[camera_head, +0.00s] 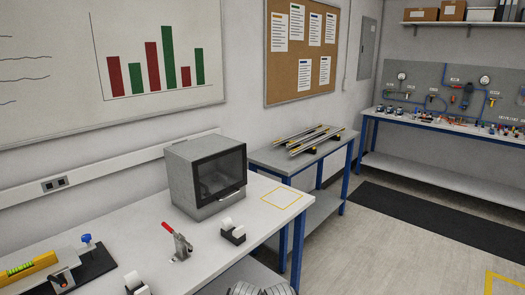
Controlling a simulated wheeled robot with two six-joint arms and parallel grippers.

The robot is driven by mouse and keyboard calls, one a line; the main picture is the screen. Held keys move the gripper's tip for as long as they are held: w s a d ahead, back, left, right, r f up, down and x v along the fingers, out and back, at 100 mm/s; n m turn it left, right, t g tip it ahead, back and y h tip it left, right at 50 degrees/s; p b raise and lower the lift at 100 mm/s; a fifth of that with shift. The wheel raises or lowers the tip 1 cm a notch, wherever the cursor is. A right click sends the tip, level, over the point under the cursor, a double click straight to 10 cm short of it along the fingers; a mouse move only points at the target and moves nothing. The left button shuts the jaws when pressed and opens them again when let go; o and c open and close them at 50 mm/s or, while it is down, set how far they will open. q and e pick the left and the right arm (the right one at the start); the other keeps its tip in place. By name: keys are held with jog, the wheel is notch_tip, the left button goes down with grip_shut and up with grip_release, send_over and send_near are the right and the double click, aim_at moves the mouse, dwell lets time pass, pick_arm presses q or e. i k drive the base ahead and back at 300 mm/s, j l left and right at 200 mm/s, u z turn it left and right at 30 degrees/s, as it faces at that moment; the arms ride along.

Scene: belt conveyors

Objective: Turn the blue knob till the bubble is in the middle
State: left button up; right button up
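The blue knob (86,239) stands on a post at the back right of a black base plate (92,264), at the lower left of the head view. A yellow spirit level (40,262) lies on a grey block on this plate and is cut off by the left edge. Its green vial (20,269) shows, but the bubble's exact place is too small to tell. A dark knob with a red part (61,281) sits at the plate's front. I cannot make out either of my grippers in this view.
The grey workbench also holds a red-handled toggle clamp (177,243), a small black-and-white holder (232,231), a similar item (136,284) and a grey box with a dark window (207,174). Ribbed grey parts show at the bottom edge.

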aim_at(86, 238)
jog(key=u, duration=1.25)
jog(key=j, duration=0.35)
jog(key=k, duration=0.05)
